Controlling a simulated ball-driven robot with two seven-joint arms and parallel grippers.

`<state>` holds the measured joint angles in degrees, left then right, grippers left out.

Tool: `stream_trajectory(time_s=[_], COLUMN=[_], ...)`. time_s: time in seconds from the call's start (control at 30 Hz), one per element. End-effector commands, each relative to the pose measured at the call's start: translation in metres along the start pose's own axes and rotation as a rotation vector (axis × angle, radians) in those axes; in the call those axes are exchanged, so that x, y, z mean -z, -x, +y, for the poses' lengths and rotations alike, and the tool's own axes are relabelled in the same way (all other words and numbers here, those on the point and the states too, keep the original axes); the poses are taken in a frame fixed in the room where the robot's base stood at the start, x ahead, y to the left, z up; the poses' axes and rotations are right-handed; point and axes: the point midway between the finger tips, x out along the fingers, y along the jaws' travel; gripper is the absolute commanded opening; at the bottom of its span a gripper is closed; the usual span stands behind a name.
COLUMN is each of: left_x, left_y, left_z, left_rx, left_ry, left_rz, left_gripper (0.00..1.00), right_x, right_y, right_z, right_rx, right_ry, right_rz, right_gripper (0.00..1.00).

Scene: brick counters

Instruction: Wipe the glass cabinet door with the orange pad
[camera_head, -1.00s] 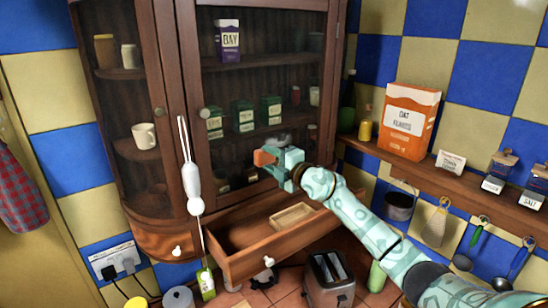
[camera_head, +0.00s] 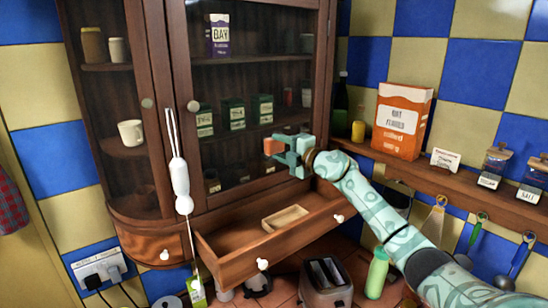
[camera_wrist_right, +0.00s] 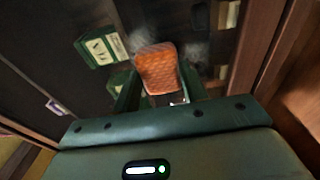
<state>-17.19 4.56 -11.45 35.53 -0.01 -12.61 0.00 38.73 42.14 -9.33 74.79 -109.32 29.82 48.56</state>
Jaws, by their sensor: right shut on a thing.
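My right gripper (camera_head: 285,149) is shut on the orange pad (camera_head: 272,147), in front of the lower right part of the glass cabinet door (camera_head: 245,82). In the right wrist view the pad (camera_wrist_right: 158,68) sits between the fingers, with the glass behind it. I cannot tell whether the pad touches the glass. Pale hazy patches (camera_wrist_right: 196,52) show beside the pad in that view. The door has a brown wooden frame and looks shut. My left gripper is not in view.
An open drawer (camera_head: 228,268) with a small wooden tray (camera_head: 286,218) juts out below the door. A shelf (camera_head: 455,186) on the right holds an orange box (camera_head: 402,121) and jars. A toaster (camera_head: 326,283) stands below.

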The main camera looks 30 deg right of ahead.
Motion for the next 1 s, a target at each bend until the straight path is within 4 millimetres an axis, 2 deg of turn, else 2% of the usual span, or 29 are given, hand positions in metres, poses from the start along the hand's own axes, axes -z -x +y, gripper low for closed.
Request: stream_trajectory(time_s=[0.03,0.33,0.6,1.0], left_x=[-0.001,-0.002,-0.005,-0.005], left_y=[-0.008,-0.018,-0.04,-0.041], left_z=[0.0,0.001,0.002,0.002], left_rx=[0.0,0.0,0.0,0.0], left_ry=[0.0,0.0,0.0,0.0], left_rz=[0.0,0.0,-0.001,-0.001], left_gripper=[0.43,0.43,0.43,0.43], right_x=[-0.005,-0.019,-0.046,-0.051], right_y=[0.001,0.003,0.004,0.004], right_z=[-0.004,-0.002,-0.003,0.0], right_rx=[0.0,-0.001,0.0,0.0], right_ry=[0.001,0.0,0.0,0.001], right_rz=[-0.002,-0.002,-0.002,0.0], right_gripper=[0.24,0.24,0.24,0.24])
